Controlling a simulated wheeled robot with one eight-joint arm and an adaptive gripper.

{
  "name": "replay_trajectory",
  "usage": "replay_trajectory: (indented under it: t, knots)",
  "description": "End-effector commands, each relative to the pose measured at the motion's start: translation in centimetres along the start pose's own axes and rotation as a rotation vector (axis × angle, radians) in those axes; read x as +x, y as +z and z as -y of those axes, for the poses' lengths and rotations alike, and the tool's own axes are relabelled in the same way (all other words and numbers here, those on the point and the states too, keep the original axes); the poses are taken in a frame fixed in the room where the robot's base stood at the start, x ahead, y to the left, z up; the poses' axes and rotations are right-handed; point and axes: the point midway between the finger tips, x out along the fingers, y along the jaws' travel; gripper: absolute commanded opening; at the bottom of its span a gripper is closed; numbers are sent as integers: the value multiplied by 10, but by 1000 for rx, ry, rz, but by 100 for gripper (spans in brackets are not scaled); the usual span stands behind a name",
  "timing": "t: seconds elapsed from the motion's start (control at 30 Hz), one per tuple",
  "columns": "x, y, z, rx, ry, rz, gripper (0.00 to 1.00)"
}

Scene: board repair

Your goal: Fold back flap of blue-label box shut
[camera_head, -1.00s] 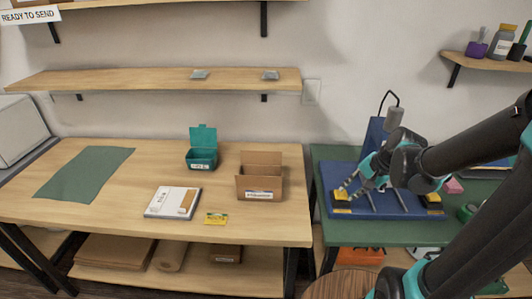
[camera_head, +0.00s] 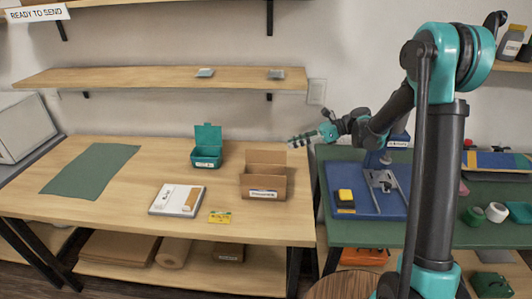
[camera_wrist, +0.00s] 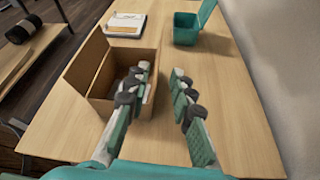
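The blue-label box (camera_head: 262,195) is an open brown carton at the right of the wooden table, its label on the front face. Its back flap (camera_head: 266,157) stands up behind the opening. In the wrist view the open box (camera_wrist: 124,62) lies at left, with its front flap (camera_wrist: 86,62) raised. My gripper (camera_head: 297,141) is above the table, to the right of the box and near the height of the back flap. In the wrist view my gripper (camera_wrist: 160,73) is open and empty. Its left finger overlaps the box's back side and hides part of it; contact cannot be told.
A teal open box (camera_head: 206,156) stands left of the carton. A green mat (camera_head: 90,170) lies at far left. A green bench (camera_head: 440,230) with a blue fixture is at right. A shelf (camera_head: 165,77) hangs above.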

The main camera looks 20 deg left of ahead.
Motion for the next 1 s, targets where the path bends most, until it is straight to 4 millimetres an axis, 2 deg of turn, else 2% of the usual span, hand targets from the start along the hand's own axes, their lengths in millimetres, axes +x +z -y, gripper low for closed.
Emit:
replay_trajectory:
  t: [0.17, 0.4, 0.6, 0.8, 1.0]
  knots:
    - [20, 0, 0, 0, 2, 0, 23]
    - [67, 0, -1, -1, 3, -1, 23]
    - [99, 0, -1, -2, 2, -2, 23]
    - [115, 0, 0, -1, 0, -1, 23]
    - [118, 0, 0, -1, -1, -1, 23]
